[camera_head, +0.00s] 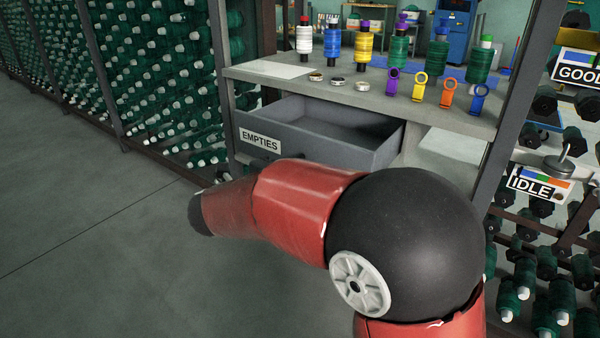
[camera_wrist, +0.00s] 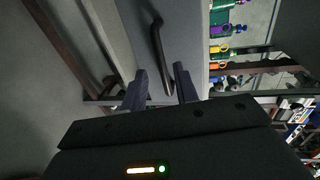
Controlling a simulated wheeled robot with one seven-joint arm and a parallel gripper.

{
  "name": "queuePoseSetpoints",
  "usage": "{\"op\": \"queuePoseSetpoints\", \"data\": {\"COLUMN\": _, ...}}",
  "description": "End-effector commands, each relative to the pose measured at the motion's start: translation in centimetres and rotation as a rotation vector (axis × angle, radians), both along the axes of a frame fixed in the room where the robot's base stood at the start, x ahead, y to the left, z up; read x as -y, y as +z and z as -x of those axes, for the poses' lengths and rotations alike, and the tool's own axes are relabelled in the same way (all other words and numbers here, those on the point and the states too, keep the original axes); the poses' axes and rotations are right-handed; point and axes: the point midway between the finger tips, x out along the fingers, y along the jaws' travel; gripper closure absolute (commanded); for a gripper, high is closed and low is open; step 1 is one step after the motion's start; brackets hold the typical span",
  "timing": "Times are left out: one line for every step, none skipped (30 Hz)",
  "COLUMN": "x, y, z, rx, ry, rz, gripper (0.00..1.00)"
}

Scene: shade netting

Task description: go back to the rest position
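My gripper (camera_wrist: 160,70) shows in the wrist view with its two dark fingers apart. The dark curved handle (camera_wrist: 156,42) of the drawer passes through the gap between the fingers, with space visible on both sides; I cannot tell how deep it sits. Nothing is held. In the head view the grey drawer (camera_head: 375,156) labelled EMPTIES is pulled out, and the part of its inside that shows is empty. My red and black arm reaches in front of it and hides my gripper and most of the handle.
Above the drawer, the shelf top (camera_head: 300,88) carries several thread spools, metal discs and coloured key-like tags (camera_head: 419,86). Racks of green spools (camera_head: 160,75) line the left. IDLE (camera_head: 540,184) and GOOD signs stand at the right. The floor (camera_head: 90,230) at left is clear.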

Motion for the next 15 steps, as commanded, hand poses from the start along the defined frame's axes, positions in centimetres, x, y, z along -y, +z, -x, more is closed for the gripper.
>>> {"op": "queuePoseSetpoints", "data": {"x": -0.25, "y": 0.09, "z": 0.34, "rx": 0.0, "ry": 0.001, "rz": 0.0, "gripper": 0.7}}
{"op": "queuePoseSetpoints", "data": {"x": -0.35, "y": 0.13, "z": 0.5, "rx": 0.0, "ry": 0.001, "rz": 0.0, "gripper": 0.7}}
{"op": "queuePoseSetpoints", "data": {"x": -0.44, "y": 0.16, "z": 0.64, "rx": 0.0, "ry": 0.0, "rz": 0.0, "gripper": 0.7}}
{"op": "queuePoseSetpoints", "data": {"x": -0.48, "y": 0.19, "z": 0.71, "rx": 0.0, "ry": 0.0, "rz": 0.0, "gripper": 0.7}}
{"op": "queuePoseSetpoints", "data": {"x": -0.51, "y": 0.2, "z": 0.76, "rx": 0.0, "ry": -0.001, "rz": 0.0, "gripper": 0.7}}
{"op": "queuePoseSetpoints", "data": {"x": -0.53, "y": 0.2, "z": 0.8, "rx": 0.001, "ry": -0.001, "rz": 0.001, "gripper": 0.7}}
{"op": "queuePoseSetpoints", "data": {"x": -0.53, "y": 0.2, "z": 0.8, "rx": 0.0, "ry": -0.001, "rz": 0.0, "gripper": 0.7}}
{"op": "queuePoseSetpoints", "data": {"x": -0.53, "y": 0.2, "z": 0.79, "rx": 0.0, "ry": -0.001, "rz": 0.0, "gripper": 0.7}}
{"op": "queuePoseSetpoints", "data": {"x": -0.52, "y": 0.2, "z": 0.78, "rx": 0.0, "ry": -0.001, "rz": 0.0, "gripper": 0.7}}
{"op": "queuePoseSetpoints", "data": {"x": -0.53, "y": 0.2, "z": 0.78, "rx": 0.0, "ry": -0.001, "rz": 0.0, "gripper": 0.7}}
{"op": "queuePoseSetpoints", "data": {"x": -0.53, "y": 0.2, "z": 0.78, "rx": 0.0, "ry": -0.001, "rz": 0.0, "gripper": 0.7}}
{"op": "queuePoseSetpoints", "data": {"x": -0.52, "y": 0.21, "z": 0.77, "rx": 0.0, "ry": 0.0, "rz": 0.0, "gripper": 0.7}}
{"op": "queuePoseSetpoints", "data": {"x": -0.48, "y": 0.26, "z": 0.73, "rx": 0.0, "ry": 0.002, "rz": 0.001, "gripper": 0.7}}
{"op": "queuePoseSetpoints", "data": {"x": -0.42, "y": 0.4, "z": 0.64, "rx": 0.001, "ry": 0.009, "rz": 0.0, "gripper": 0.7}}
{"op": "queuePoseSetpoints", "data": {"x": -0.28, "y": 0.73, "z": 0.43, "rx": 0.004, "ry": 0.025, "rz": 0.001, "gripper": 0.7}}
